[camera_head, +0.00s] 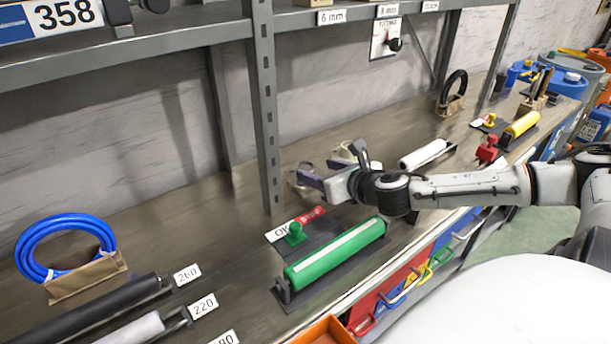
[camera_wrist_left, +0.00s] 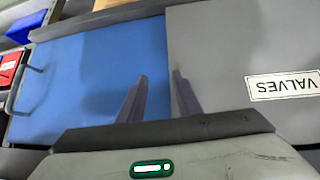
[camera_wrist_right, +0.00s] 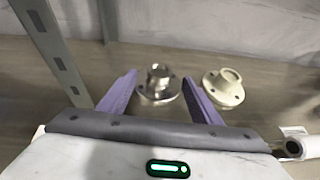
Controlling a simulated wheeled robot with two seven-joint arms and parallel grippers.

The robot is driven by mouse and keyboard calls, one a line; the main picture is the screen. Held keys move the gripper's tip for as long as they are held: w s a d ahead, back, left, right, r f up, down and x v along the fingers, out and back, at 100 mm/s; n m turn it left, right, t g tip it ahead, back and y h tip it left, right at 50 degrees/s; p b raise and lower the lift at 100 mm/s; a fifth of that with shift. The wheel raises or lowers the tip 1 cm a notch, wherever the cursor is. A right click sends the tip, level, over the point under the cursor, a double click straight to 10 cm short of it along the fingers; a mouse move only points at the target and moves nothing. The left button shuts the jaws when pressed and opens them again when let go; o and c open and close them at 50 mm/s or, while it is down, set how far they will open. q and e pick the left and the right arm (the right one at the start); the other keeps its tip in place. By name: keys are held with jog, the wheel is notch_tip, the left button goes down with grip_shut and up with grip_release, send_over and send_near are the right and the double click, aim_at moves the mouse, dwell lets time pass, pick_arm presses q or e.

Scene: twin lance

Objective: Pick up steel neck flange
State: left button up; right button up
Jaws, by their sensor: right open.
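In the right wrist view, the shiny steel neck flange (camera_wrist_right: 160,88) stands on the bench, hub up, with bolt holes in its round base. It shows between the fingertips of my right gripper (camera_wrist_right: 160,77), which is open and apparently empty, with the flange ahead of it. My left gripper (camera_wrist_left: 160,76) is open and empty before blue and grey bin or drawer fronts.
A steel shelf post (camera_head: 266,110) rises left of my right gripper. A green roller (camera_head: 335,253) and a green knob (camera_head: 294,234) lie on the near side. A white roller (camera_head: 427,154) lies to the right. A blue hose coil (camera_head: 62,222) stands far left. Bench around the flanges is bare.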

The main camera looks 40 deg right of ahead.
aim_at(304, 163)
jog(key=shift+x, duration=2.25)
jog(key=shift+w+d+f, duration=0.1)
jog(key=shift+w+f, duration=0.05)
jog(key=shift+w, duration=0.25)
grip_shut()
